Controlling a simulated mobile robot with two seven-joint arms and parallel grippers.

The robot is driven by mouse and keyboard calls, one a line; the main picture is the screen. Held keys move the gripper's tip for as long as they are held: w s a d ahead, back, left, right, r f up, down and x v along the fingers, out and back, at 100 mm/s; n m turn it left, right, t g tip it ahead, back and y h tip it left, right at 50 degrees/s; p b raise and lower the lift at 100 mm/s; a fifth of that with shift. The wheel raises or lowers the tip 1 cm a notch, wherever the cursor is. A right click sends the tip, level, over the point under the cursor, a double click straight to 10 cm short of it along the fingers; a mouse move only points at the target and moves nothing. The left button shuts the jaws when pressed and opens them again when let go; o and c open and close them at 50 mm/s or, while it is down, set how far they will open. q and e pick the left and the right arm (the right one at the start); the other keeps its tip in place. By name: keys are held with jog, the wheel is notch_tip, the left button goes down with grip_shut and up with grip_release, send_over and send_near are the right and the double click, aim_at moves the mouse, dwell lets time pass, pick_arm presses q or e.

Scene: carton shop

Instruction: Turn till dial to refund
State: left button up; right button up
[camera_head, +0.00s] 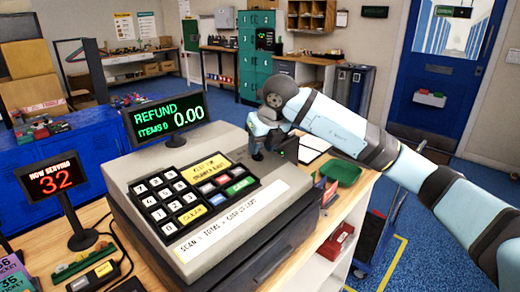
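The grey till (245,212) stands on the wooden counter, with a black keypad (195,195) on its top. Its display (165,117) shows "REFUND", "ITEMS 0" and "0.00" in green. My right gripper (258,155) points down at the back right part of the till top, with its arm coming in from the right. The dial is not clearly visible; the gripper hides that spot. I cannot tell whether its fingers are closed on the dial. My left gripper is not in view.
A "NOW SERVING 32" sign (56,179) stands left of the till. A green tray (341,174) and a white sheet (311,149) lie right of it. A red box (336,241) sits on a lower shelf. Blue floor lies open beyond, with a blue door (440,75) behind.

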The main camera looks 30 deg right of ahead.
jog(key=v, duration=1.1)
jog(key=shift+s+r, duration=0.15)
jog(key=shift+r, duration=0.25)
jog(key=shift+d+f, duration=0.1)
